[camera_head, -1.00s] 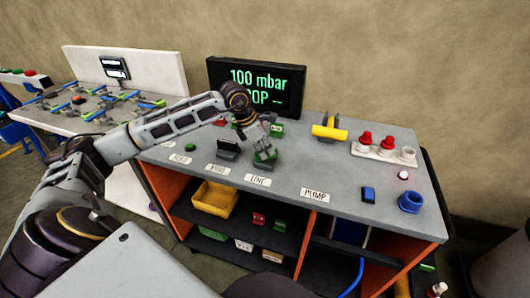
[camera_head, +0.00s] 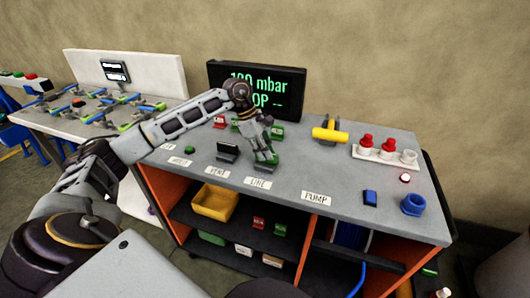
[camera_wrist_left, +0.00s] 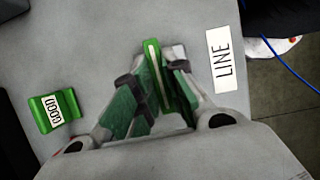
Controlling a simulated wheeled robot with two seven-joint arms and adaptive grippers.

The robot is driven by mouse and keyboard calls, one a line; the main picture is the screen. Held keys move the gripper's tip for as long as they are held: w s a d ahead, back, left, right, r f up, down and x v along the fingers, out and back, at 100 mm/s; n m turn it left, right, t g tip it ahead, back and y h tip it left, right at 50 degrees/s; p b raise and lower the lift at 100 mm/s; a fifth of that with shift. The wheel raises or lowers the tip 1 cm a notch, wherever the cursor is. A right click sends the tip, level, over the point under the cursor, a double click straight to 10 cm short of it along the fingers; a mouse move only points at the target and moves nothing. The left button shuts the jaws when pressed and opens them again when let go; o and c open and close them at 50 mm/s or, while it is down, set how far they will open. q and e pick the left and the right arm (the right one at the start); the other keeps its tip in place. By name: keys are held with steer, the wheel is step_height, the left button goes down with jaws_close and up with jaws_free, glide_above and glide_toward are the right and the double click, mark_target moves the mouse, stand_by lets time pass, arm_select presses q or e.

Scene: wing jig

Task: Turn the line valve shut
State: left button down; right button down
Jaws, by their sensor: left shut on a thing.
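The line valve's green handle (camera_head: 272,160), with a pale stripe along its top, is on the grey bench behind the LINE label (camera_head: 257,183). In the left wrist view the handle (camera_wrist_left: 153,62) stands between my fingers, beside the LINE label (camera_wrist_left: 224,60). My left gripper (camera_head: 266,160) reaches down onto the handle from above and is shut on it. It also shows in the left wrist view (camera_wrist_left: 155,95), its fingers along both sides of the handle. The fingers hide the handle's lower part and the valve body. My right gripper is not in view.
A dark handle (camera_head: 227,151) stands left of the line valve. A green GOOD block (camera_wrist_left: 53,110) lies near my fingers. A screen (camera_head: 257,90) stands behind, partly covered by my arm. A yellow handle (camera_head: 330,134) and red-capped pieces (camera_head: 366,141) are to the right.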

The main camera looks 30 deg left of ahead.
arm_select(q)
steer(key=shift+m, duration=0.3)
stand_by(0.4)
steer(key=c, duration=1.5)
jaws_free()
steer(key=shift+o, duration=0.2)
steer(key=shift+a+r, duration=0.1)
steer(key=v, duration=1.1)
steer(key=shift+a+r, duration=0.25)
steer(key=shift+r, duration=0.1)
steer(key=shift+f, duration=0.1)
